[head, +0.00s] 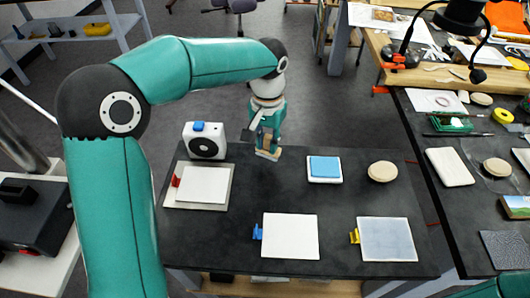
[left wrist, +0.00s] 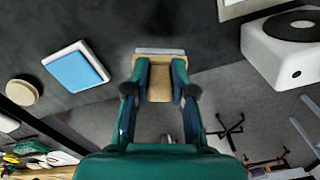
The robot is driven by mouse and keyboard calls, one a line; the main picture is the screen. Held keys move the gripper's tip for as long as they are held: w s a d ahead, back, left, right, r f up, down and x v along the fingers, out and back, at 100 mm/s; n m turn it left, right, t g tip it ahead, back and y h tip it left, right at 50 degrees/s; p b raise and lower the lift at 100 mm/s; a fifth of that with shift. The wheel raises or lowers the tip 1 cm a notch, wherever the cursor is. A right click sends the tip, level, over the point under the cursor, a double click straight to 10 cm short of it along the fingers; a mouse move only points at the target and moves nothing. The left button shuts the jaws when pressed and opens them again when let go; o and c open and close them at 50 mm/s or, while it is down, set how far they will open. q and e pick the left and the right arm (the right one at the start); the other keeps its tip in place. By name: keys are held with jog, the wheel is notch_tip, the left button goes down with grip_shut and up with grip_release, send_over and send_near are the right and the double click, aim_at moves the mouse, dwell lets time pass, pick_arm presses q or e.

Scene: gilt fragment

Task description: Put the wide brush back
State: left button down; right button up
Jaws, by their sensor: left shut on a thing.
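My left gripper (head: 266,143) is at the far edge of the dark table, between the white device and the blue pad. It is shut on the wide brush (head: 268,154), a flat, tan piece that is small and partly hidden in the head view. In the left wrist view the gripper (left wrist: 161,72) has its fingers on both sides of the brush's tan body (left wrist: 160,84), with a pale grey strip at its far end. I cannot tell whether the brush touches the table. My right gripper is not in view.
A white device (head: 205,149) stands left of the gripper, also in the left wrist view (left wrist: 285,52). A blue pad (head: 324,167) and a round wooden disc (head: 382,171) lie to the right. White sheets (head: 290,237) lie nearer. The table's middle (head: 265,190) is clear.

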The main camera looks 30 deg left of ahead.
aim_at(267, 150)
pick_arm(q)
jog(key=shift+f, duration=2.25)
jog(key=shift+f, duration=0.15)
jog(key=c, duration=1)
grip_release()
notch_tip(267, 150, up, 12)
jog(key=shift+r+p, duration=0.2)
jog(key=shift+p, duration=0.1)
